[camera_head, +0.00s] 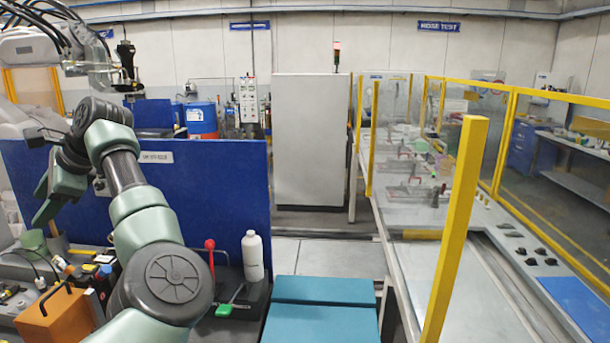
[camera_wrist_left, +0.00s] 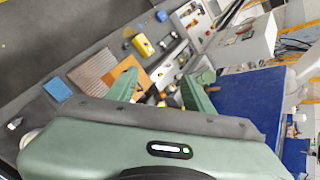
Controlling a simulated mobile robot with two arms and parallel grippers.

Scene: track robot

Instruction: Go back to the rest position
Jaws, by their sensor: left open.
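My left arm comes in from the lower left in the head view and bends up and back. My left gripper (camera_head: 40,203) is at the left side, above the cluttered bench and in front of the blue partition. Its two green fingers are apart. In the left wrist view my left gripper (camera_wrist_left: 163,85) is open, with nothing seen between the fingers but the bench items below and beyond. My right gripper is in neither view.
The bench holds an orange box (camera_head: 57,318), a white bottle (camera_head: 252,256) and a red-topped lever (camera_head: 210,252). The blue partition (camera_head: 225,190) stands close behind my arm. A yellow post (camera_head: 455,230) and the fenced line stand at right. Grey floor (camera_head: 330,258) is clear ahead.

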